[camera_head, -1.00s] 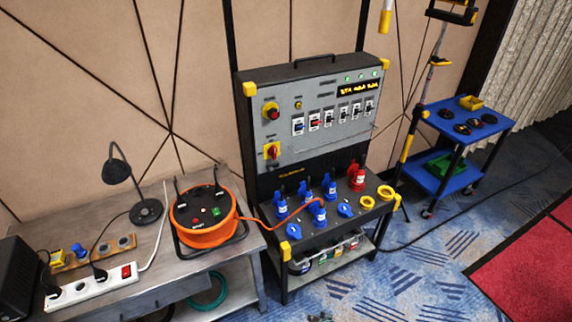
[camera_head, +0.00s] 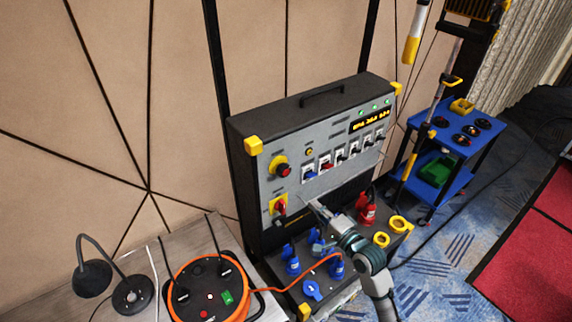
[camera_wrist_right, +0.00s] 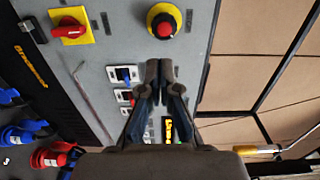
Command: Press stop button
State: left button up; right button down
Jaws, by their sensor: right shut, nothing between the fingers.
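The stop button is a red knob on a yellow round base (camera_head: 281,168), at the upper left of the grey control panel (camera_head: 310,140). It also shows in the right wrist view (camera_wrist_right: 164,24), at the top, just beyond my fingertips. My right gripper (camera_head: 314,205) is in front of the panel's lower part in the head view, its fingers pointing up and left. In the wrist view its fingers (camera_wrist_right: 159,70) are together and empty, apart from the button in the picture. My left gripper is not in view.
A red rotary switch on a yellow plate (camera_head: 279,206) sits below the button. Several breakers (camera_head: 325,163) are to the right. Blue plugs (camera_head: 292,262) and a red plug (camera_head: 366,208) stand on the shelf below. An orange cable reel (camera_head: 208,290) is at the lower left.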

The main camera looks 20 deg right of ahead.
jog(key=p, duration=0.2)
send_near(286, 172)
jog(key=x, duration=0.4)
jog(key=f+x, duration=0.1)
jog(key=x, duration=0.1)
jog(key=shift+w, duration=0.15)
jog(key=shift+w+d+f, duration=0.1)
jog(key=shift+w+d, duration=0.1)
jog(key=shift+w, duration=0.35)
jog(key=shift+a, duration=0.3)
jog(key=shift+w+a, duration=0.15)
jog(key=shift+a, duration=0.05)
jog(key=shift+w+a+p, duration=0.2)
jog(key=shift+w+p, duration=0.1)
jog(key=shift+w, duration=0.1)
jog(key=shift+r, duration=0.5)
jog(key=shift+d, duration=0.2)
jog(key=shift+w, duration=0.1)
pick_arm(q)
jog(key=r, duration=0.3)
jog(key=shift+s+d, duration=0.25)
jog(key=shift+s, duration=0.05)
